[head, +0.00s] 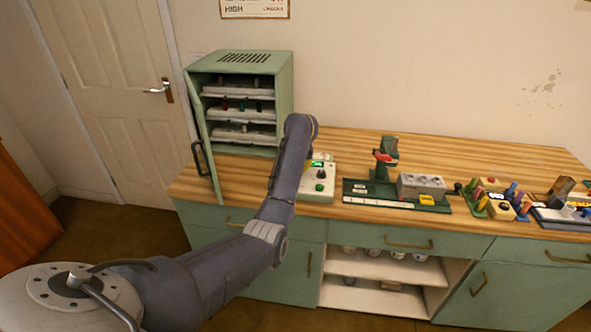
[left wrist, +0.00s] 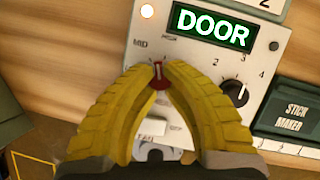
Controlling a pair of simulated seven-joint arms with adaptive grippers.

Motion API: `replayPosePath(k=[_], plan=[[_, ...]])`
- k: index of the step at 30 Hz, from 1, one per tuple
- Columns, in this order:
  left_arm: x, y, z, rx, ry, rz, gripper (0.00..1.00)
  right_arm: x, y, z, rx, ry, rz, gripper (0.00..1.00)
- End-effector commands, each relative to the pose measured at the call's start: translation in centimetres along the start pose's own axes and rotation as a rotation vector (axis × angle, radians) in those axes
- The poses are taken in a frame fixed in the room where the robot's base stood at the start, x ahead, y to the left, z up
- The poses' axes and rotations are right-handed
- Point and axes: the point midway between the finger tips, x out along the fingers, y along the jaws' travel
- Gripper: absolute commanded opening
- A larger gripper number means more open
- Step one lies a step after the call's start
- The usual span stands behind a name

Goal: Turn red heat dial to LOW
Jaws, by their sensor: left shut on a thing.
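The red heat dial (left wrist: 160,74) shows in the left wrist view on a pale control panel (left wrist: 190,62). Its white mark points roughly up in the picture, and a MID label sits up and to its left. The yellow fingers of my left gripper (left wrist: 157,82) are shut on the dial, one on each side. The panel's green display (left wrist: 212,26) reads DOOR. In the head view the panel (head: 317,195) stands on the bench, partly behind my left arm, which hides the gripper and the red dial. My right gripper is not in view.
A black numbered knob (left wrist: 235,93) sits right of the red dial. A green cabinet (head: 287,95) with loaded shelves stands behind left, its door (head: 204,150) open. A green stick-maker station (head: 383,196) stands right of the panel. The back of the bench (head: 450,150) is clear.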

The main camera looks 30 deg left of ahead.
Motion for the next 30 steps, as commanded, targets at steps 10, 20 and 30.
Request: replayPosePath(k=[10,20,30], plan=[[-0.34,-0.23,0.43,-0.303,-0.008,0.123,0.0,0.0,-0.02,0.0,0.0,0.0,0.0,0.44],[-0.38,-0.14,0.63,-0.594,-0.01,0.244,0.0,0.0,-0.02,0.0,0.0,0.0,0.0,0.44],[-0.15,-0.04,0.38,-0.601,-0.008,0.248,0.38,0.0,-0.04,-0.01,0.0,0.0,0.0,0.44]])
